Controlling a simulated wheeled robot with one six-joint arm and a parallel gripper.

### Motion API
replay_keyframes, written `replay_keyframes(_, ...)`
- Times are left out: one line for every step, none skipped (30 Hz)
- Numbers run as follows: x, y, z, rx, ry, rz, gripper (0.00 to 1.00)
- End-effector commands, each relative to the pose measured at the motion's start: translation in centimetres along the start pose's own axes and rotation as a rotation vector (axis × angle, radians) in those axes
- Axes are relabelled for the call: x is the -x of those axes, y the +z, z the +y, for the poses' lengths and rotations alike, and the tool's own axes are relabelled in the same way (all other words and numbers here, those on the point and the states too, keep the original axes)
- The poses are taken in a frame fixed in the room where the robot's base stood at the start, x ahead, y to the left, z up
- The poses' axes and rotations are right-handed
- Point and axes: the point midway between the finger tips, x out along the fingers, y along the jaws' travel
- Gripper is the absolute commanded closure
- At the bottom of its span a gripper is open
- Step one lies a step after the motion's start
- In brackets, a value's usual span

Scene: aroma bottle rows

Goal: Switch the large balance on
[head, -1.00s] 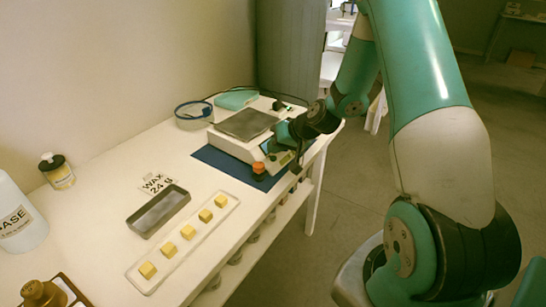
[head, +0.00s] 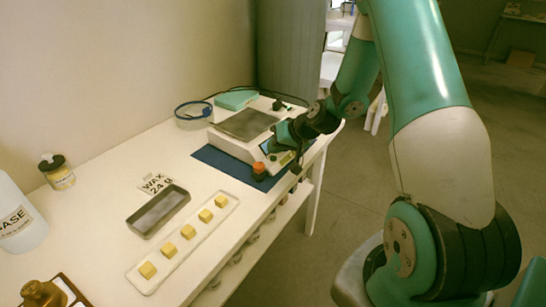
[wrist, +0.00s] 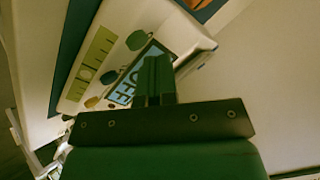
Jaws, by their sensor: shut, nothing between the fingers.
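The large balance (head: 226,143) is a white box with a grey square pan (head: 247,124), standing on a dark blue mat (head: 215,158) at the far end of the table. In the wrist view, its front panel (wrist: 88,103) shows a lit blue display (wrist: 122,94) with dark letters that look like OFF, plus coloured buttons, including a green one (wrist: 137,40). My gripper (wrist: 153,62) is shut and empty, close over the display and partly covering it. I cannot tell whether it touches the panel. In the head view my wrist hides part of the balance's front.
An orange-topped object (head: 259,168) stands on the mat by the balance's front. A blue-rimmed round dish (head: 193,112) and a teal box (head: 237,99) stand behind. Nearer are a grey tray (head: 158,211), a white tray of yellow cubes (head: 183,241) and a WAX card (head: 156,184).

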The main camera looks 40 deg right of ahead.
Motion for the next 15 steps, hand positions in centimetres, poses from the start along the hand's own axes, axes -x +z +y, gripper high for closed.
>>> replay_keyframes(0.00,0.00,0.00,0.000,0.000,0.000,1.00)
replay_keyframes(0.00,0.00,0.00,0.000,0.000,0.000,1.00)
replay_keyframes(0.00,0.00,0.00,0.000,0.000,0.000,1.00)
replay_keyframes(0.00,0.00,0.00,0.000,0.000,0.000,1.00)
replay_keyframes(0.00,0.00,0.00,0.000,0.000,0.000,1.00)
replay_keyframes(0.00,0.00,0.00,0.000,0.000,0.000,1.00)
replay_keyframes(0.00,0.00,0.00,0.000,0.000,0.000,1.00)
replay_keyframes(0.00,0.00,0.00,0.000,0.000,0.000,1.00)
replay_keyframes(-0.03,0.02,0.02,0.000,0.000,0.000,1.00)
replay_keyframes(-0.07,0.05,0.05,0.000,0.000,0.000,1.00)
replay_keyframes(-0.12,0.09,0.10,0.000,0.000,0.000,1.00)
replay_keyframes(-0.22,0.17,0.17,0.000,0.000,0.000,1.00)
replay_keyframes(-0.31,0.23,0.25,0.000,0.000,0.000,1.00)
replay_keyframes(-0.41,0.30,0.32,0.000,0.000,0.000,1.00)
replay_keyframes(-0.52,0.38,0.42,0.000,0.000,0.000,1.00)
